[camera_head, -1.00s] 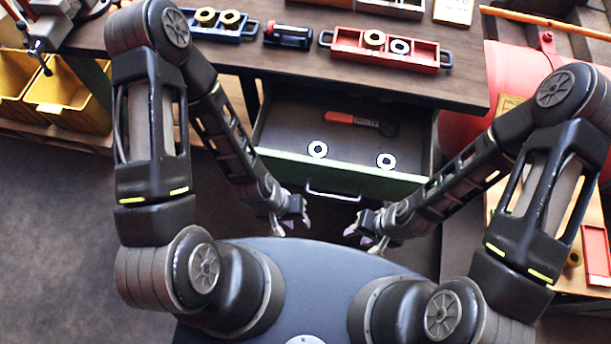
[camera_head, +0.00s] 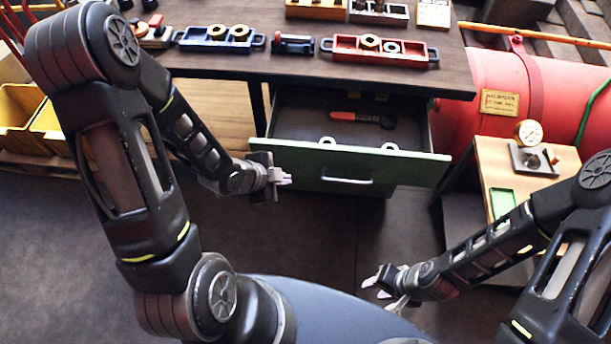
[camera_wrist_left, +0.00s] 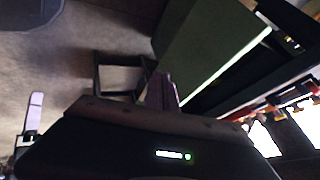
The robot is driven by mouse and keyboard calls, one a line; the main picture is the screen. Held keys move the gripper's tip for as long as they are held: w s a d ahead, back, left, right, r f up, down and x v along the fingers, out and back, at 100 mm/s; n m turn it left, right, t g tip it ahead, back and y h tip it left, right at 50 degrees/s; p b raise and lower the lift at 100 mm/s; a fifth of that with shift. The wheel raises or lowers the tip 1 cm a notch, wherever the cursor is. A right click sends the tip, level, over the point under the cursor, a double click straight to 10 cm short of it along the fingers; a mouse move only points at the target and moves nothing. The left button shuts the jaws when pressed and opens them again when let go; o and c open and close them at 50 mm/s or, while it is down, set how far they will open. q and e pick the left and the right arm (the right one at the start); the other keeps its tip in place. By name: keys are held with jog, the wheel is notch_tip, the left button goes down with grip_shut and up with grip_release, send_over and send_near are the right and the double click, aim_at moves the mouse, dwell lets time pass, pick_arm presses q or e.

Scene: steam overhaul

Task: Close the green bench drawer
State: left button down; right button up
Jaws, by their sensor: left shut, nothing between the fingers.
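The green bench drawer (camera_head: 417,169) stands pulled out below the workbench top, with a pale bar handle (camera_head: 347,181) on its front. Inside are a red-handled tool (camera_head: 352,117) and two white rings, partly hidden by the front panel. My left gripper (camera_head: 287,181) is shut and empty, just in front of the drawer's left part; whether it touches the front cannot be told. In the left wrist view the green front (camera_wrist_left: 205,55) is close beyond a fingertip. My right gripper (camera_head: 376,288) is open and empty, low and well in front of the drawer.
The workbench (camera_head: 290,75) holds a blue tray (camera_head: 215,46) and a red tray (camera_head: 345,56) with rings. Right of the drawer are a red tank (camera_head: 485,75) and a small wooden table (camera_head: 490,165) with a gauge. Floor in front is clear.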

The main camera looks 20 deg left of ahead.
pick_arm(q)
jog(key=shift+w, duration=0.1)
dwell(0.3)
jog(key=b, duration=1.1)
send_near(310, 169)
notch_tip(310, 169, down, 4)
jog(key=w+d, duration=0.1)
jog(key=shift+w+d, duration=0.1)
jog(key=shift+w, duration=0.7)
jog(key=shift+r, duration=0.1)
